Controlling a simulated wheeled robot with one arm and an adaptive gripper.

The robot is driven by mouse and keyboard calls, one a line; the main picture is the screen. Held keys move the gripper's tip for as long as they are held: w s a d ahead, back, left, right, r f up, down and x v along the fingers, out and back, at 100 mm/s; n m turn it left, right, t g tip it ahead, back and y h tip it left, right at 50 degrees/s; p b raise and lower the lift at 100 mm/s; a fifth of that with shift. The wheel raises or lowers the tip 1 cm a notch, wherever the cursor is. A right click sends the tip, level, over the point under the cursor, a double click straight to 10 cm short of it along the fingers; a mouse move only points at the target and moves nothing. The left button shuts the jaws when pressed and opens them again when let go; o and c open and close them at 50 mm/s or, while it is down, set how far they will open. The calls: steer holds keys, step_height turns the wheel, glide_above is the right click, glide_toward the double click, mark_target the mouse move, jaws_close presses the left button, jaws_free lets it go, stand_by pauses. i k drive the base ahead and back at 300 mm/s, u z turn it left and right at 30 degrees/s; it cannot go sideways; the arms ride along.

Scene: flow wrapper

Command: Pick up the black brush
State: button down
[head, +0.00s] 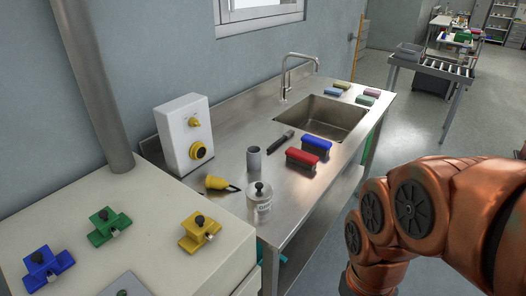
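A slim black, elongated object (281,141), which looks like the black brush, lies flat on the steel counter just in front of the sink. A blue block brush (316,146) and a red block brush (301,158) with dark undersides lie to its right and nearer. A grey cylinder (254,159) stands to its left. My orange arm fills the lower right, off the counter's right side. My gripper is out of view, so its state does not show.
The sink basin (337,116) with a tap (287,75) lies behind. Several coloured blocks lie at the far end. The floor right of the counter looks clear.

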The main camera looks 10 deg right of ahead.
mark_target(288, 134)
steer(key=z, duration=0.8)
steer(key=i, duration=1)
steer(key=u, duration=2.6)
